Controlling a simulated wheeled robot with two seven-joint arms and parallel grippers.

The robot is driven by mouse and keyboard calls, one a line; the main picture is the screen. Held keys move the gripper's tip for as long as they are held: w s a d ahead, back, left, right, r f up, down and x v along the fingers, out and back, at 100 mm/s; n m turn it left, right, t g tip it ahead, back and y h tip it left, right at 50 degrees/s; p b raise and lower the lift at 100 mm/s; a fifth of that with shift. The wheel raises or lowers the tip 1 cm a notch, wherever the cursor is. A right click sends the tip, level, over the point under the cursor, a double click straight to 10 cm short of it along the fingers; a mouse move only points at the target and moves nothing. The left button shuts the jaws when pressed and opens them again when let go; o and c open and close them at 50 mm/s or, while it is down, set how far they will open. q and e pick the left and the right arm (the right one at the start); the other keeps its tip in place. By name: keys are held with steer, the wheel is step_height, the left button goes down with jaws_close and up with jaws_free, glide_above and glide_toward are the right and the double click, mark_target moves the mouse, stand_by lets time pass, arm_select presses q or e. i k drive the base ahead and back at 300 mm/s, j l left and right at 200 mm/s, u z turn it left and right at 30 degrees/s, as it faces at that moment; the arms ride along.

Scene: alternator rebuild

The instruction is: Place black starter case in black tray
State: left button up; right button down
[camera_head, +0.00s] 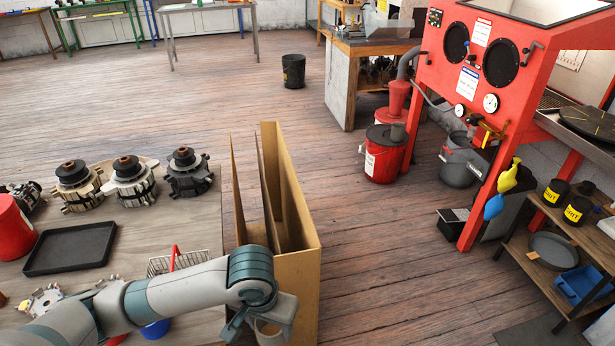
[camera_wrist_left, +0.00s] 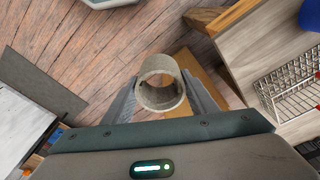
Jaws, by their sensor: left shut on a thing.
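My left gripper (camera_head: 262,322) is shut on a hollow ring-shaped case (camera_wrist_left: 160,84), which looks grey-beige rather than black. In the left wrist view the case sits between the two fingers (camera_wrist_left: 161,98), its open end facing the camera. In the head view part of the case (camera_head: 271,334) shows at the bottom edge, by the front of the cardboard box. The black tray (camera_head: 72,248) lies flat and empty on the workbench, left of the gripper and farther back. My right gripper is not in view.
A tall open cardboard box (camera_head: 292,215) stands beside the bench edge. A wire basket (camera_head: 172,262) with red handles is behind my left forearm. Several alternators (camera_head: 132,182) line the bench's back, and a red bucket (camera_head: 12,228) stands left of the tray.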

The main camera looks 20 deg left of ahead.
mark_target(74, 249)
steer(key=k+j, duration=0.2)
steer(key=j, duration=0.2)
steer(key=k+j, duration=0.15)
steer(key=j, duration=0.2)
steer(key=k+j+u, duration=0.1)
steer(key=j, duration=0.3)
steer(key=k+j, duration=0.25)
steer(key=j, duration=0.15)
steer(key=k+j, duration=0.15)
steer(key=j, duration=0.25)
steer(key=k+j+u, duration=0.1)
steer(key=j, duration=0.3)
steer(key=k, duration=0.05)
